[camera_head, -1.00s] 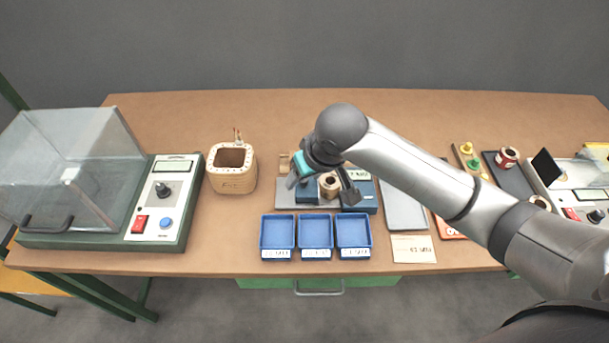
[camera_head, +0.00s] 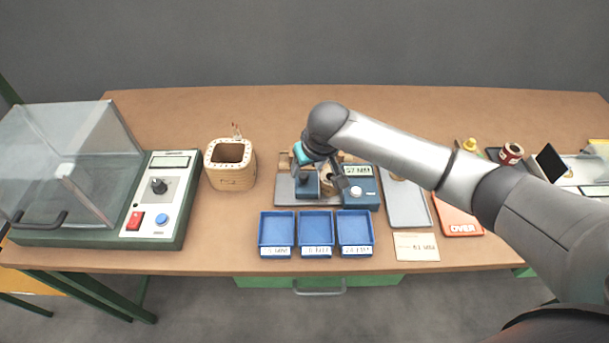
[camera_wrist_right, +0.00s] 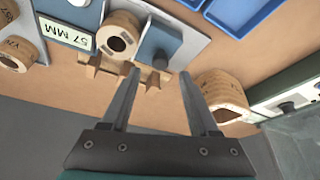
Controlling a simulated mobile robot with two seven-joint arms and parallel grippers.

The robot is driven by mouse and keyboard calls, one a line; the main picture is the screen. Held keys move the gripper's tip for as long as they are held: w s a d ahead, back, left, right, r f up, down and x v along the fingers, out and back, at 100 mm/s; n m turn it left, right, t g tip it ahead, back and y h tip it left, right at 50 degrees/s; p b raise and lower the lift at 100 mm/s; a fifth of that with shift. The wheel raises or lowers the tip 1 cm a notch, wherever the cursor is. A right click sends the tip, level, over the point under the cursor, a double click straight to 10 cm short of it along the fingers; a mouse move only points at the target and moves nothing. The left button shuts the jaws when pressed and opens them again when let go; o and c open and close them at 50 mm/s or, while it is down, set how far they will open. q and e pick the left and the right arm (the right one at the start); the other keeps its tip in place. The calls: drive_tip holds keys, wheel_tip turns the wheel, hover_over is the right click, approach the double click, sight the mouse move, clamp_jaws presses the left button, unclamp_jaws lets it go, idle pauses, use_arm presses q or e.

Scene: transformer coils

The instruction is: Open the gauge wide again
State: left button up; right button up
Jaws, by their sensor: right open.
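The gauge has a grey base plate (camera_head: 285,190), a blue display block (camera_head: 361,190) and a blue jaw block (camera_head: 308,189). Its display reads 57 MM in the right wrist view (camera_wrist_right: 65,32). A tan coil (camera_head: 327,184) sits between the two blocks, also seen in the wrist view (camera_wrist_right: 119,40); the arm partly hides it in the head view. My right gripper (camera_head: 319,178) is open above the gauge. In the wrist view its fingers (camera_wrist_right: 160,74) are apart, with the jaw block (camera_wrist_right: 172,43) and its knob just beyond the tips. My left gripper is not in view.
Three blue trays (camera_head: 315,230) stand in front of the gauge. A large wooden coil former (camera_head: 230,170) and a tester with a clear hood (camera_head: 75,150) are at left. A grey plate (camera_head: 405,205) and an orange OVER plate (camera_head: 458,218) lie at right.

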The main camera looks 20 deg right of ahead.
sight(303, 175)
drive_tip(key=shift+b+x, duration=0.55)
drive_tip(key=shift+x, duration=1.75)
drive_tip(key=shift+c, duration=0.2)
clamp_jaws()
